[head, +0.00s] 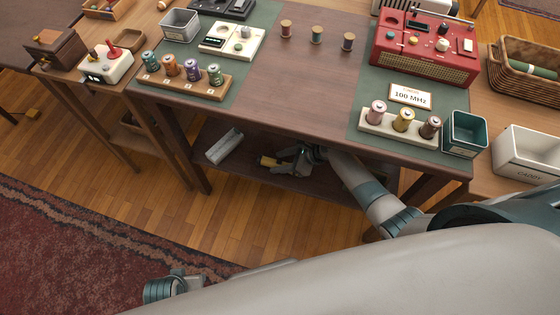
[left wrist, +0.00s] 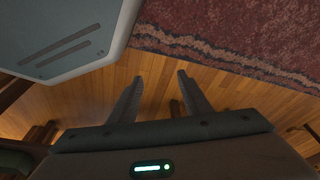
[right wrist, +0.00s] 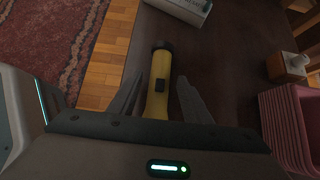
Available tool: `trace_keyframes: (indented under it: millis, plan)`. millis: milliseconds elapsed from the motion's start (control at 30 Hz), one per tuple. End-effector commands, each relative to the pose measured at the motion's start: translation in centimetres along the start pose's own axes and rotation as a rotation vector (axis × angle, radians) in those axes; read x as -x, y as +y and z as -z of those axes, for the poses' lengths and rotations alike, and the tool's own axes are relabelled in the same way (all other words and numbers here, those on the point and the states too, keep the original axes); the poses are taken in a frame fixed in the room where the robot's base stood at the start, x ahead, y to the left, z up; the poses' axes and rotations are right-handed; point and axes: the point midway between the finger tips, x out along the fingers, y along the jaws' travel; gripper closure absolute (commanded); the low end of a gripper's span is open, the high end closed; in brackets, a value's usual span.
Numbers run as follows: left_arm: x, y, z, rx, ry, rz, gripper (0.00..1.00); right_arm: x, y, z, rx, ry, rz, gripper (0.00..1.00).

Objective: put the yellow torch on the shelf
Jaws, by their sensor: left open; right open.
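The yellow torch (right wrist: 158,104) lies on the dark lower shelf (head: 240,170) under the table; its yellow end with a dark tip also shows in the head view (head: 268,161). My right gripper (right wrist: 158,88) reaches under the tabletop. Its open fingers are on either side of the torch, which has a black switch facing up; I cannot tell whether they touch it. The torch's rear part is hidden by the gripper body. My left gripper (left wrist: 156,82) is open and empty over the wooden floor, away from the table.
A pale box (head: 224,146) lies on the lower shelf beyond the torch. A pink basket (right wrist: 290,125) is to the right in the right wrist view. The tabletop (head: 290,85) overhangs my right gripper and carries spools, batteries and a red radio (head: 425,48).

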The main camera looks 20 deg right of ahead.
Motion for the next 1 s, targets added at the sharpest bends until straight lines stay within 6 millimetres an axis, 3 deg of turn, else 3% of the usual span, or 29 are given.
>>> trace_keyframes:
  millis: [100, 267, 700, 1000]
  plan:
    - [-0.2, 0.0, 0.0, 0.0, 0.002, 0.0, 0.56, 0.9, 0.0, 0.0, 0.001, 0.0, 0.001, 0.56]
    - [-2.1, -0.1, -0.8, 0.002, -0.008, 0.0, 0.56, 2.7, 0.0, -0.1, 0.0, 0.0, 0.001, 0.56]
    - [-2.3, -0.1, -0.9, 0.001, -0.004, -0.001, 0.56, 8.7, 0.1, 6.1, -0.001, 0.003, -0.001, 0.56]
    - [-2.1, -0.1, -0.9, 0.0, -0.01, -0.001, 0.56, 11.0, 0.0, 8.3, -0.001, 0.0, 0.0, 0.56]
